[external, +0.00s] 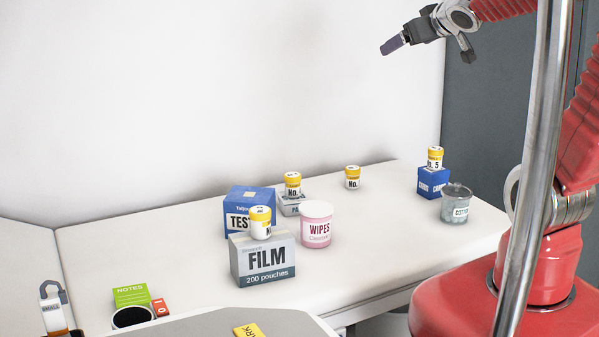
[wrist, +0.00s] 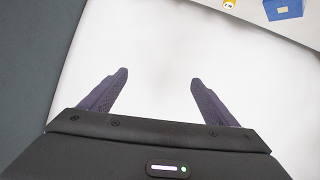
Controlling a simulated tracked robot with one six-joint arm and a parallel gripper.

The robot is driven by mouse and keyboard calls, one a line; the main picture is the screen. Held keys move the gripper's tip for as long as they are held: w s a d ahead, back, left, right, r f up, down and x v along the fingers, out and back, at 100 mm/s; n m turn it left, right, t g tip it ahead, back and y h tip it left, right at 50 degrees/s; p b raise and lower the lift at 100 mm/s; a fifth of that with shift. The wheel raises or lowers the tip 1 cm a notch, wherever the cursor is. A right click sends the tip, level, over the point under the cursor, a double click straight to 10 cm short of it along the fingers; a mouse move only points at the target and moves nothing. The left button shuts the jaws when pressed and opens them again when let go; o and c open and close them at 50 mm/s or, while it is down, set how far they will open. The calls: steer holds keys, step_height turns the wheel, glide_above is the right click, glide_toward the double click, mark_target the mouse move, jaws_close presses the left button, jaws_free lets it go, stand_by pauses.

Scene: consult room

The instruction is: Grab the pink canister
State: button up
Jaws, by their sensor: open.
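The pink canister (external: 316,228) is a pink tub with a white lid and the word WIPES on its label. It stands upright on the white table, right of the grey FILM box (external: 263,262) and in front of a small pale box. My gripper (external: 391,46) is high above the table at the upper right, well apart from the canister. In the wrist view my gripper (wrist: 158,82) has its two dark fingers spread wide with nothing between them. The canister is not in the wrist view.
Yellow-lidded jars stand on the FILM box, the pale box (external: 291,205), the table (external: 400,240) and a blue box (external: 433,182). A blue TEST box (external: 238,205) stands left of the canister. A glass jar (external: 456,203) is at right. The table right of the canister is clear.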

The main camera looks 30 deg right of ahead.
steer(key=w+a+f+n+t+y, duration=0.1)
steer(key=w+a+n+y, duration=0.2)
steer(key=w+a+y, duration=0.3)
steer(key=n+g+y, duration=0.3)
steer(key=y, duration=0.1)
glide_above(330, 213)
steer(key=s+d, duration=0.2)
steer(key=s, duration=0.1)
step_height(330, 213, down, 6)
steer(key=shift+h, duration=0.3)
steer(key=f, duration=3.2)
steer(key=shift+w+f, duration=0.25)
steer(key=shift+w, duration=0.05)
steer(key=shift+x, duration=1.25)
steer(key=shift+w+a+r, duration=0.1)
steer(key=shift+x, duration=2.45)
